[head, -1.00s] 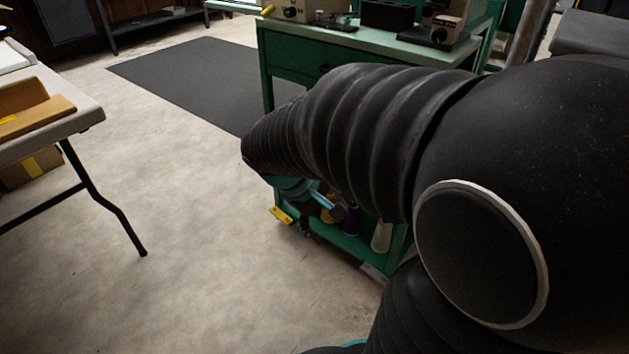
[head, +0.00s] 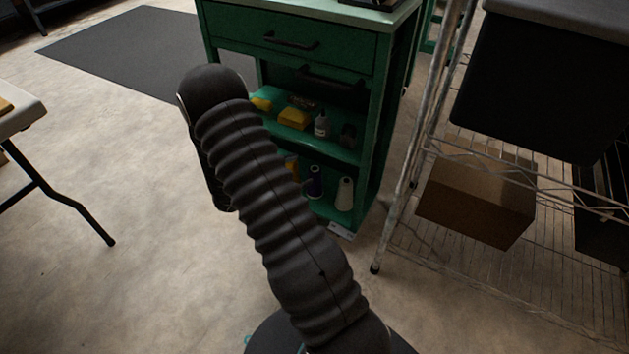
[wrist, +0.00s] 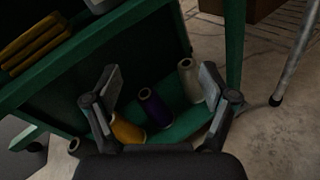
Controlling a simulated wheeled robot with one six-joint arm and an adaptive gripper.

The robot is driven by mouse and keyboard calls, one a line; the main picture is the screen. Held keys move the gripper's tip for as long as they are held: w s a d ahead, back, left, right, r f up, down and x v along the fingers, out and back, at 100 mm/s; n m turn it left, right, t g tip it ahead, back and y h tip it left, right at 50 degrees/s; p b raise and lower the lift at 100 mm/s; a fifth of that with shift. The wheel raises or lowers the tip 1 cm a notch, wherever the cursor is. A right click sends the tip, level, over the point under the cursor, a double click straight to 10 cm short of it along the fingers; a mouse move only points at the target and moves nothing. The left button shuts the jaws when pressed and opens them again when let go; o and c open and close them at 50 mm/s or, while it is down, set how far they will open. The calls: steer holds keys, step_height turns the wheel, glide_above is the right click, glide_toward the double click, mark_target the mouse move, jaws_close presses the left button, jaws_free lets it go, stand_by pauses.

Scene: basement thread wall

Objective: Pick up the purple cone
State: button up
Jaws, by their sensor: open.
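The purple cone (head: 314,182) stands on the bottom shelf of the green cabinet, between a yellow cone (head: 291,167) and a white cone (head: 345,194). In the wrist view the purple cone (wrist: 155,108) shows between my open fingers, with the yellow cone (wrist: 127,130) to its left and the white cone (wrist: 189,80) to its right. My gripper (wrist: 160,98) is open and empty, facing the shelf, with the purple cone beyond the fingertips. In the head view my arm hides the gripper and part of the shelf's left side.
The green cabinet (head: 372,130) has an upper shelf with yellow blocks (head: 294,118) and a small bottle (head: 321,125). A wire rack (head: 455,265) with a cardboard box (head: 476,199) stands to the right. The floor at the left is open, with a table leg (head: 75,215).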

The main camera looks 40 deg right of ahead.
step_height(320, 180, down, 10)
steer(key=w+r+n+t+h, duration=0.1)
steer(key=w+n+t, duration=0.1)
steer(key=n+t, duration=0.25)
steer(key=n+t+y+p, duration=0.1)
steer(key=n+t+p, duration=0.1)
steer(key=n+t, duration=0.25)
glide_toward(311, 187)
steer(key=shift+g, duration=0.5)
steer(key=x, duration=0.8)
steer(key=shift+w+a+r, duration=0.15)
steer(key=shift+r, duration=0.05)
steer(key=shift+x, duration=2.5)
steer(key=shift+w+f, duration=0.1)
steer(key=c, duration=1.4)
steer(key=shift+o, duration=0.2)
step_height(311, 187, up, 10)
